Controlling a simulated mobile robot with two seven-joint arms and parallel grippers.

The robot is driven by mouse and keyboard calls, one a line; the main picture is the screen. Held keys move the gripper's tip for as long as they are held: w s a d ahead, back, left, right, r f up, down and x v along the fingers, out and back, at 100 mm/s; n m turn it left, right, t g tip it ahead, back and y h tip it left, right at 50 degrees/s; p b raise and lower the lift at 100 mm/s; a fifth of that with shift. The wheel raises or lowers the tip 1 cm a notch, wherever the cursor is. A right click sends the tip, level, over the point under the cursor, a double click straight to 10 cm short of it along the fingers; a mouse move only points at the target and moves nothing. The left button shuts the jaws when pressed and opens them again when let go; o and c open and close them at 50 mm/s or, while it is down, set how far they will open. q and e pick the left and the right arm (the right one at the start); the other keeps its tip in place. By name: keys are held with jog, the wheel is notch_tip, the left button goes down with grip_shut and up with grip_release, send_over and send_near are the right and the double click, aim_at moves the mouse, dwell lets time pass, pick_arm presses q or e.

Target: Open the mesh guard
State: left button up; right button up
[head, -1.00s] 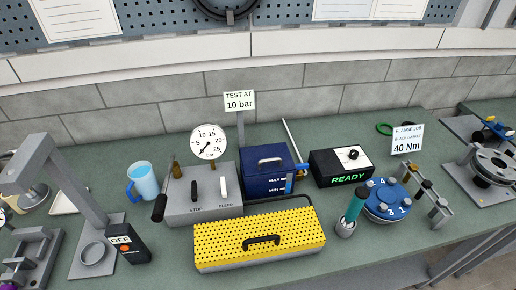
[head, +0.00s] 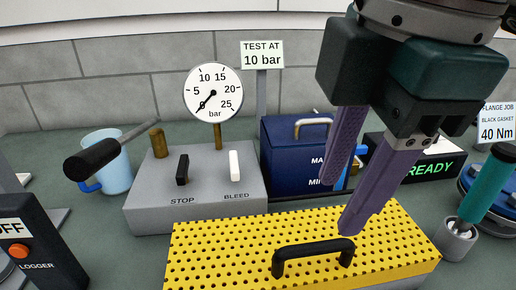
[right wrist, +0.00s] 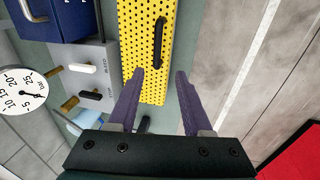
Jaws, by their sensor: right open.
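The yellow perforated mesh guard (head: 215,251) lies closed over a grey tray on the bench, in front of the grey pump box. Its black handle (head: 313,250) stands on its top; both handle and guard (right wrist: 148,38) also show in the right wrist view. My right gripper (head: 345,205) is open and empty, with its purple fingers above the guard's rear, to the right of the handle. In the right wrist view the handle (right wrist: 159,36) lies ahead of the fingertips (right wrist: 160,73), apart from them. My left gripper is not in view.
The grey pump box (head: 215,195) with STOP and BLEED levers and a gauge (head: 213,93) reading near 0 stands behind the guard. A blue box (head: 285,155) is beside it. A READY box (head: 435,168) and teal-handled tool (head: 487,185) are at right.

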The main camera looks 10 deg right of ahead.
aim_at(320, 246)
jog(key=shift+h, duration=0.3)
jog(key=x, duration=0.7)
jog(key=b+x, duration=0.1)
jog(key=x, duration=0.2)
jog(key=shift+w+d+f, duration=0.25)
jog(key=shift+d+f, duration=0.05)
grip_shut()
dwell(0.8)
